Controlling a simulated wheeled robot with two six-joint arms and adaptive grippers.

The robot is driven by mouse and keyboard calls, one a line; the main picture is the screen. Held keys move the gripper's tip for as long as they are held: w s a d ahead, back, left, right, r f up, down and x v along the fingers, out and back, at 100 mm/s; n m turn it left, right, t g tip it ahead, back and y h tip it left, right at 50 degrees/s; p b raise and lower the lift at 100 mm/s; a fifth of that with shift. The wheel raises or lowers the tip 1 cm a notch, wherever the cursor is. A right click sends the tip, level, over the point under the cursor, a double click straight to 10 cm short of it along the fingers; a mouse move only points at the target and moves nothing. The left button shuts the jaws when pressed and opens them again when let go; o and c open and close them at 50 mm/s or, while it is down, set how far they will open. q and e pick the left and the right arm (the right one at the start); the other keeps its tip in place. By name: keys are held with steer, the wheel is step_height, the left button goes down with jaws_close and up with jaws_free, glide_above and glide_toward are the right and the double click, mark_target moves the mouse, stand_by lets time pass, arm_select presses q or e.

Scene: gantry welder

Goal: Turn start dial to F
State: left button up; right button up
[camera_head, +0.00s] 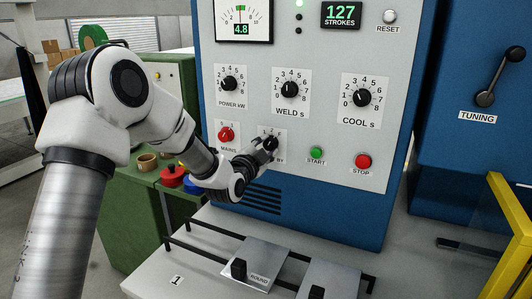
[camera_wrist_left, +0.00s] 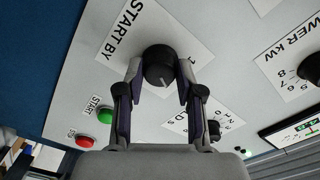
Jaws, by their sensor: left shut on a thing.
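The start dial (camera_head: 271,142) is a black knob on a white plate on the grey front panel, left of the green START button. My left gripper (camera_head: 264,149) reaches it from the lower left and partly covers its plate. In the left wrist view the dial (camera_wrist_left: 159,62) sits between both fingertips (camera_wrist_left: 159,78), and the gripper is shut on it. "START BY" shows on the plate there. A light pointer line shows on the dial's lower part in that view. An F mark cannot be made out. My right gripper is not in view.
The START button (camera_head: 316,154) and red STOP button (camera_head: 362,161) are to the right. The red MAINS knob (camera_head: 226,134) is close on the left. POWER, WELD and COOL dials are above. A rail frame with metal plates (camera_head: 258,262) lies below.

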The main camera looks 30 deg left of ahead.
arm_select(q)
steer(key=shift+m+b, duration=0.45)
steer(key=shift+m, duration=0.85)
steer(key=o, duration=1.1)
steer(key=shift+d, duration=0.1)
steer(key=shift+o, duration=0.2)
steer(key=s, duration=1.2)
steer(key=shift+d, duration=0.35)
